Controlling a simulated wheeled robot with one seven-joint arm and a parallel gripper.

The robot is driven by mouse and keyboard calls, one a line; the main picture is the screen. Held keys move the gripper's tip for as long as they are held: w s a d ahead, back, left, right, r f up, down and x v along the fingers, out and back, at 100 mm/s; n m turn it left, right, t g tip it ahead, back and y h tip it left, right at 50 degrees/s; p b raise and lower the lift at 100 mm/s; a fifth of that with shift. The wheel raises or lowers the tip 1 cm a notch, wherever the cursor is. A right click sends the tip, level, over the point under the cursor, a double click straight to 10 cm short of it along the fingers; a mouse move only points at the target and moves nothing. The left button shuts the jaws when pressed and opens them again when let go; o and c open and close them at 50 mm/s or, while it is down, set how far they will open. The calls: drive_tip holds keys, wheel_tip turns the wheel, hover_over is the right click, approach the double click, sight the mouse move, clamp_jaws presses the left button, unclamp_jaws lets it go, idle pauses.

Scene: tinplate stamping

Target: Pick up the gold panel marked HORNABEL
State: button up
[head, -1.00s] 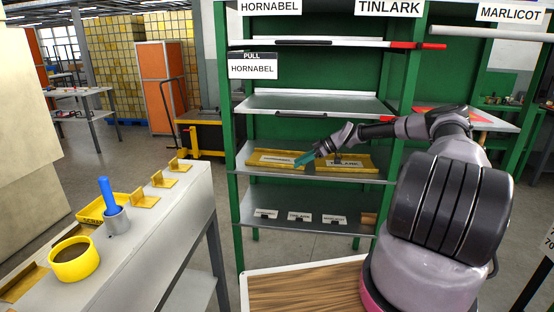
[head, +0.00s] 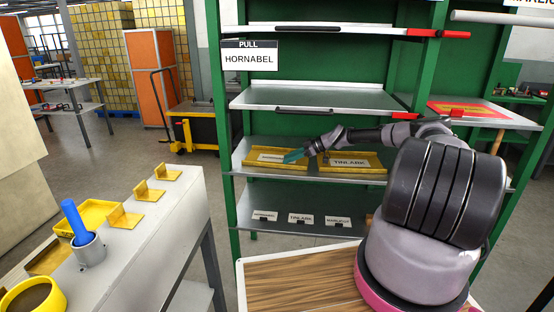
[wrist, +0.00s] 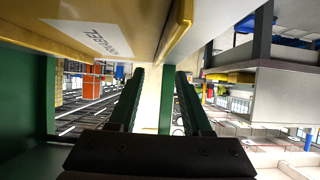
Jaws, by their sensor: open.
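A gold panel (head: 262,164) lies on the left of the middle shelf. Its white label is partly covered by my gripper and too small to read in the head view. My gripper (head: 292,157) is at this panel's right part, its teal fingers pointing left. In the wrist view a gold panel (wrist: 135,12) with a white label fills the top, its letters upside down and only partly readable. There my gripper (wrist: 160,76) is open with nothing between the fingers, and the panel's edge is just beyond and above them. I cannot tell whether they touch it.
A second gold panel marked TINLARK (head: 350,162) lies to the right on the same shelf. A grey shelf (head: 320,97) is above; a lower shelf (head: 290,228) has several small labels. A green post (head: 227,130) stands at the left. A bench (head: 150,230) is front left.

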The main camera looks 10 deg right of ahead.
drive_tip(key=x, duration=0.6)
drive_tip(key=shift+w, duration=0.1)
drive_tip(key=shift+r, duration=0.1)
clamp_jaws()
